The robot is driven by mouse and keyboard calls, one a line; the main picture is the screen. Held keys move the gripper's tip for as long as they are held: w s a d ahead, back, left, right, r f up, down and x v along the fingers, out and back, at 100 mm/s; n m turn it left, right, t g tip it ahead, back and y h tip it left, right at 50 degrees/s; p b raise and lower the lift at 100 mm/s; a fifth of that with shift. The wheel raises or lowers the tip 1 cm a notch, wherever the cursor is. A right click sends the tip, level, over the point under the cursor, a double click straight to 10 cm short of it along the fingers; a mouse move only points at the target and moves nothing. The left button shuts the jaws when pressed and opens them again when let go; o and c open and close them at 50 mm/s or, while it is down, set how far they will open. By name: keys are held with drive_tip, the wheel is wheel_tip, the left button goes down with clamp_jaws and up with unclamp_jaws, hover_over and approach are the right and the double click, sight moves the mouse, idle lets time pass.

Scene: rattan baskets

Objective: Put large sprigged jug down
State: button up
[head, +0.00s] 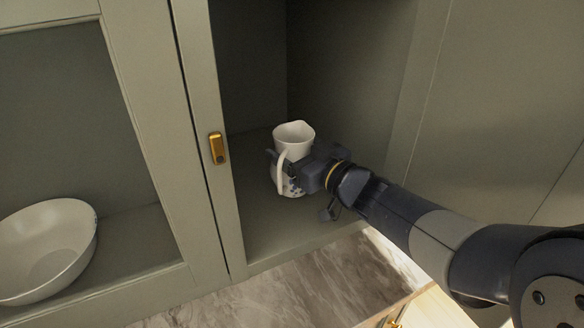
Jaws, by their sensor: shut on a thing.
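The large sprigged jug (293,137) is white with a small dark pattern low on its side. It is upright inside the open grey-green cabinet, with its handle facing me. My gripper (290,167) reaches in from the right and is shut on the jug at about mid-height. The gripper hides part of the jug's right side and lower body. The jug's base is low over the cabinet floor (262,222); I cannot tell whether it touches.
A cabinet frame post with a brass latch (218,148) stands close left of the jug. A white bowl (48,250) sits in the left compartment. A marble surface (290,298) lies below the cabinet. Cabinet floor around the jug is clear.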

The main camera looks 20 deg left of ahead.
drive_tip(key=shift+f+b, duration=0.3)
drive_tip(key=shift+f, duration=1.7)
drive_tip(key=o, duration=1.3)
drive_tip(key=shift+f, duration=0.2)
drive_tip(key=shift+c, duration=0.2)
drive_tip(key=shift+d+r, duration=0.1)
drive_tip(key=shift+r, duration=0.1)
drive_tip(key=v, duration=1.2)
